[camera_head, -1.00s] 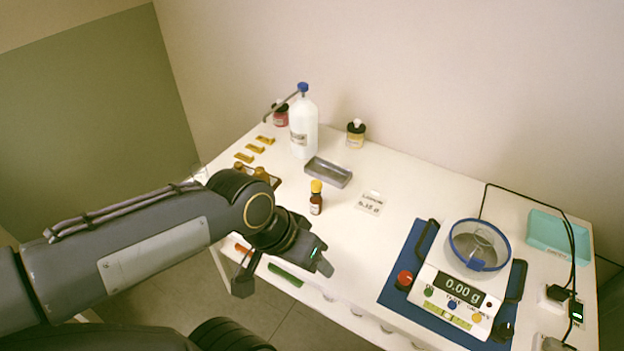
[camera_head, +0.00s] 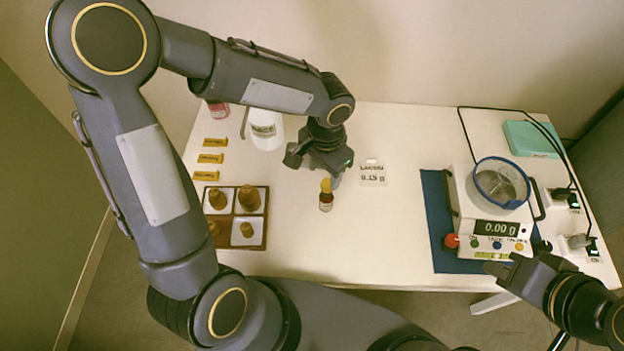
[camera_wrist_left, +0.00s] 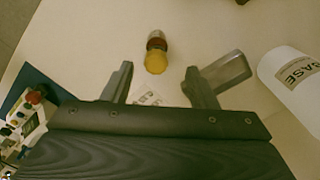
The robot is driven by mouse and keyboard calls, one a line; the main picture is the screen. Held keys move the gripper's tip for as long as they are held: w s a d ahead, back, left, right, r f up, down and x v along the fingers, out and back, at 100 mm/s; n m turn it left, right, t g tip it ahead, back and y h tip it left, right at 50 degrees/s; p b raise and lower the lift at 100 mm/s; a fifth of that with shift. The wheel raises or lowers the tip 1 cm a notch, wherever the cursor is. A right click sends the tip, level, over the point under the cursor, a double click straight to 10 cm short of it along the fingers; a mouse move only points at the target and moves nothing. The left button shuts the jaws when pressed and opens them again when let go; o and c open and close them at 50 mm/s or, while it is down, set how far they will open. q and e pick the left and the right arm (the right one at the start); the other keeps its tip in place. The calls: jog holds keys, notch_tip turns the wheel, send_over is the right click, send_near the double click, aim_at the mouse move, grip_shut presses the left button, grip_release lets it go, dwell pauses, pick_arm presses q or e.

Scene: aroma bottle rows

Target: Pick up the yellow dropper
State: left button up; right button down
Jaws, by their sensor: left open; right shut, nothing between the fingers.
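A small brown bottle with a yellow dropper top (camera_head: 326,185) stands upright on the white table (camera_head: 400,235). In the left wrist view the yellow dropper top (camera_wrist_left: 156,62) shows from above, beyond and between my two fingers. My left gripper (camera_head: 330,172) is open and empty, just behind the bottle in the head view; I cannot tell whether it touches it. The left wrist view shows its spread fingers (camera_wrist_left: 158,82) with nothing between them. My right gripper (camera_head: 497,266) is shut and empty at the table's front edge, in front of the scale.
A wooden tray (camera_head: 226,240) with brown pieces stands left. A white BASE bottle (camera_head: 266,130) and a red jar (camera_head: 218,110) stand behind.

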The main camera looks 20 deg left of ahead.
aim_at(328, 183)
pick_arm(q)
jog(key=f, duration=0.7)
jog(key=shift+w+d+f, duration=0.25)
jog(key=shift+w+d, duration=0.05)
jog(key=shift+d, duration=0.1)
jog(key=c, duration=0.7)
